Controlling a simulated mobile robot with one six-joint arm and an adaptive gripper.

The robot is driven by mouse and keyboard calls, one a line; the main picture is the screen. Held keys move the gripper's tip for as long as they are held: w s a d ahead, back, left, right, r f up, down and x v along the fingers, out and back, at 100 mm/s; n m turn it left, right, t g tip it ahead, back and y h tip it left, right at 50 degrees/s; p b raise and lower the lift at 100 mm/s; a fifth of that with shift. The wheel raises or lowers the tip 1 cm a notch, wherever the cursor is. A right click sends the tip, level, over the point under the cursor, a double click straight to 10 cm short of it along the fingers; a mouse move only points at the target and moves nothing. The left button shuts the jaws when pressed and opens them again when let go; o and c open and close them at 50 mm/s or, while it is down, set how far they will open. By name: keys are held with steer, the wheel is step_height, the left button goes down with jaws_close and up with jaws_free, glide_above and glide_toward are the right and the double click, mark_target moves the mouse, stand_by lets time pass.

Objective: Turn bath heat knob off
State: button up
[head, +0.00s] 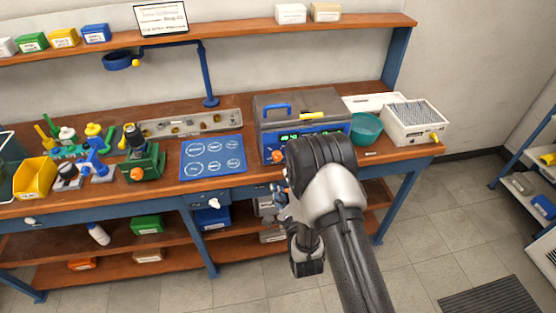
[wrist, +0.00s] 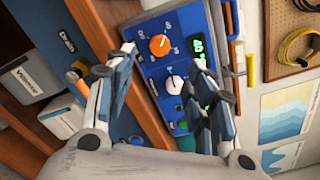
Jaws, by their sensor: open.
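The bath (head: 302,108) is a grey box with a blue front panel and green display on the bench. An orange knob (head: 277,156) is at the panel's left end; my arm covers part of the front. In the wrist view the panel (wrist: 152,66) is tilted, with the orange knob (wrist: 159,45), a white knob (wrist: 173,84) and a lit display (wrist: 197,46). The labels are too small to read, so I cannot tell which knob is heat. My gripper (head: 281,196) is in front of the bench edge. Its fingers (wrist: 158,68) are open and empty, apart from both knobs.
A teal bowl (head: 367,129) and a white tip rack (head: 414,122) stand right of the bath. A blue mat (head: 212,158) lies to its left. The bench's front edge (wrist: 95,30) is close to the left finger. A shelf (head: 240,36) runs above.

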mark_target(277, 158)
steer(key=b+x, duration=0.1)
steer(key=x, duration=1)
steer(key=shift+w+b, duration=0.1)
steer(key=shift+b, duration=0.2)
steer(key=shift+c, duration=0.4)
steer(key=c, duration=1)
steer(key=shift+f, duration=0.1)
